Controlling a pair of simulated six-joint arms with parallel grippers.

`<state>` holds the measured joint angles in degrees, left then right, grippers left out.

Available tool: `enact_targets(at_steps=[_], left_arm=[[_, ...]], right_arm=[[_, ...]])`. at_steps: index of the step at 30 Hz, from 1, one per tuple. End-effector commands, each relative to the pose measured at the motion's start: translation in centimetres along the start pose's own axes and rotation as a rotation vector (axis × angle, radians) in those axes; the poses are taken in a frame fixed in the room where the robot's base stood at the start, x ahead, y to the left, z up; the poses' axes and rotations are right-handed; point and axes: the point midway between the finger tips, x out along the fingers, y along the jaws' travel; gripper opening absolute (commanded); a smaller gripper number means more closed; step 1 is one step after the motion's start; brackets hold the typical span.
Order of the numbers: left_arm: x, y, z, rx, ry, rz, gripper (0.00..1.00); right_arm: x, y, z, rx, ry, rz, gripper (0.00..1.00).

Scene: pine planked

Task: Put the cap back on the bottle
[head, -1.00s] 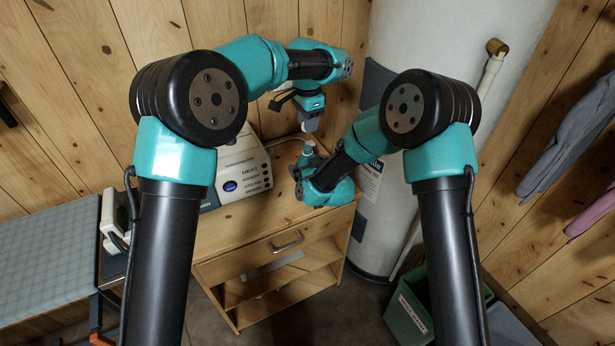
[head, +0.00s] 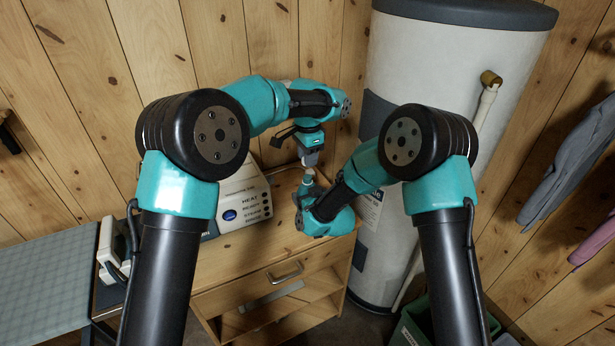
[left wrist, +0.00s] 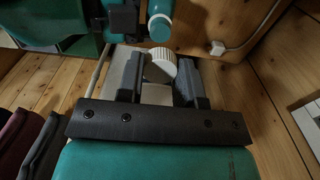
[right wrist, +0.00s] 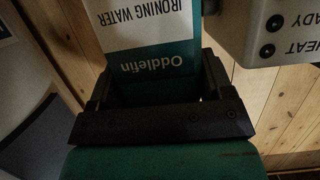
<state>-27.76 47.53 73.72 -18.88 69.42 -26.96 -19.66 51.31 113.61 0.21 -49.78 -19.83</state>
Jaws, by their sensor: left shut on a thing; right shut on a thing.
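The white ridged cap (left wrist: 160,66) is between the fingers of my left gripper (left wrist: 158,82), which is shut on it. In the head view my left gripper (head: 309,158) is just above the bottle (head: 308,180). The bottle's teal neck with its pale mouth (left wrist: 160,25) shows beyond the cap in the left wrist view, apart from it there. My right gripper (right wrist: 155,90) is shut on the bottle, whose white and teal label (right wrist: 150,45) reads "Oddlefin Ironing Water". The right fingers are mostly hidden in the head view.
A white appliance (head: 240,205) with a blue button stands on the wooden cabinet (head: 215,270), left of the bottle. A white tank (head: 430,100) stands close on the right. A cord (left wrist: 240,40) runs behind on the cabinet. The cabinet top's front left is clear.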

Motion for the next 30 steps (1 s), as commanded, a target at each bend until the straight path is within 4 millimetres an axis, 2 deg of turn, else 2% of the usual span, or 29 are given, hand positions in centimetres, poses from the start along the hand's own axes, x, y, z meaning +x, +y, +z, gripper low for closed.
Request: enact_targets(at_steps=[6, 9, 30], left_arm=[[2.6, 0.0, 0.0, 0.000, 0.000, 0.000, 0.11], [3.3, 0.0, 0.0, 0.000, 0.000, 0.000, 0.11], [3.5, 0.0, 0.0, 0.000, 0.001, 0.000, 0.11]], right_arm=[[0.0, 0.0, 0.0, 0.000, 0.000, 0.000, 0.31], [0.0, 0.0, 0.0, 0.000, 0.000, 0.000, 0.31], [0.0, 0.0, 0.0, 0.000, 0.000, 0.000, 0.31]])
